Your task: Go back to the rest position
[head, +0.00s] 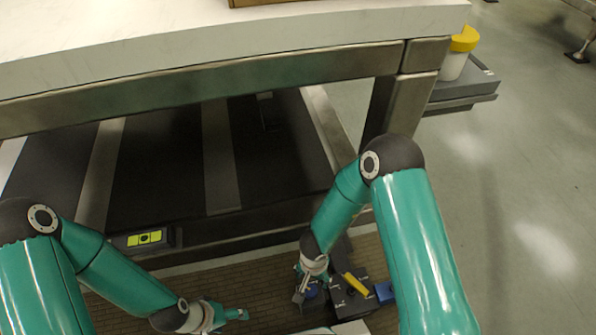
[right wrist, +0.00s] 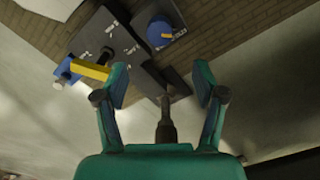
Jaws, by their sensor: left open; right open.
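My left gripper (head: 232,315) is at the bottom of the head view, over the brown slatted surface, open with nothing seen between its fingers. My right gripper (head: 303,287) is beside the dark turret plate (head: 349,303). In the right wrist view, my right gripper (right wrist: 160,70) is open, its two teal fingers spread wide. A dark rod (right wrist: 166,122) stands between them, apart from both fingers.
A pale tabletop on a metal frame (head: 200,85) spans the upper head view, close ahead of both arms. A box with a yellow-green label (head: 146,238) is under it. A yellow-lidded white container (head: 456,58) stands on a grey shelf at right.

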